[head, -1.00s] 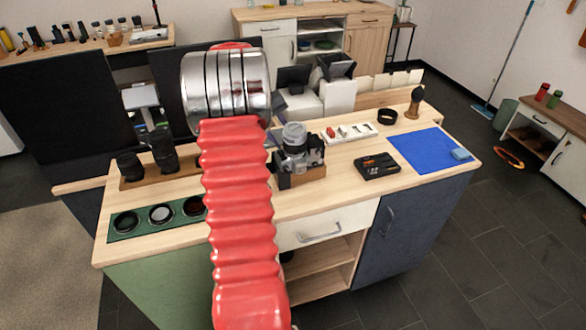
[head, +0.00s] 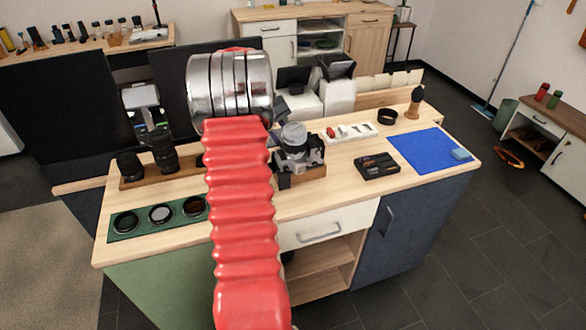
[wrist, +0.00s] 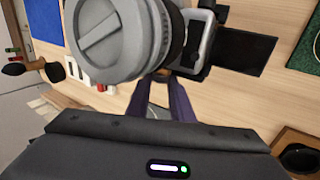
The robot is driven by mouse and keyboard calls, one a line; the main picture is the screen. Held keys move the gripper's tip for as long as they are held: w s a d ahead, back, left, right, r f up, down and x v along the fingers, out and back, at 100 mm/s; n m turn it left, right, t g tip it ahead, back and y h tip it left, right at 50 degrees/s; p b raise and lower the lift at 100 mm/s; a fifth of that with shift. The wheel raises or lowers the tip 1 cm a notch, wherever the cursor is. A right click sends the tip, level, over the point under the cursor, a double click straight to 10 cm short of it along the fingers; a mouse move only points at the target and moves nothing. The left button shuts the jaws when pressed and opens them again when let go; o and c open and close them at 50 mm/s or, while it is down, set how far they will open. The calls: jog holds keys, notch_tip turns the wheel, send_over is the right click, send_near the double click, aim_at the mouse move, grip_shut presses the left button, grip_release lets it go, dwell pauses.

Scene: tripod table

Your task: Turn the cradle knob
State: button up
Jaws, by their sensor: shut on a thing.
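The silver-and-black camera (head: 297,148) sits on a small wooden cradle (head: 314,173) on the bench. In the wrist view its large grey capped lens (wrist: 105,40) fills the upper left, with the camera body (wrist: 198,42) beside it. My gripper (wrist: 171,82) reaches in under the lens, its dark fingers close together at the front of the cradle. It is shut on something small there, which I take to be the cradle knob. The knob itself is hidden by the fingers and lens. In the head view my red arm covers most of the gripper.
A white tray of small parts (head: 348,133) stands behind. A green filter tray (head: 142,218) and dark upright lenses (head: 163,152) are left. Bare bench lies in front of the cradle.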

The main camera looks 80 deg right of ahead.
dwell(0.4)
jog(key=shift+s+d+t+y, duration=0.15)
jog(key=shift+t+y, duration=0.45)
jog(key=shift+t, duration=0.4)
jog(key=shift+s+t+y, duration=0.15)
jog(key=shift+t+y, duration=0.45)
jog(key=shift+t, duration=0.3)
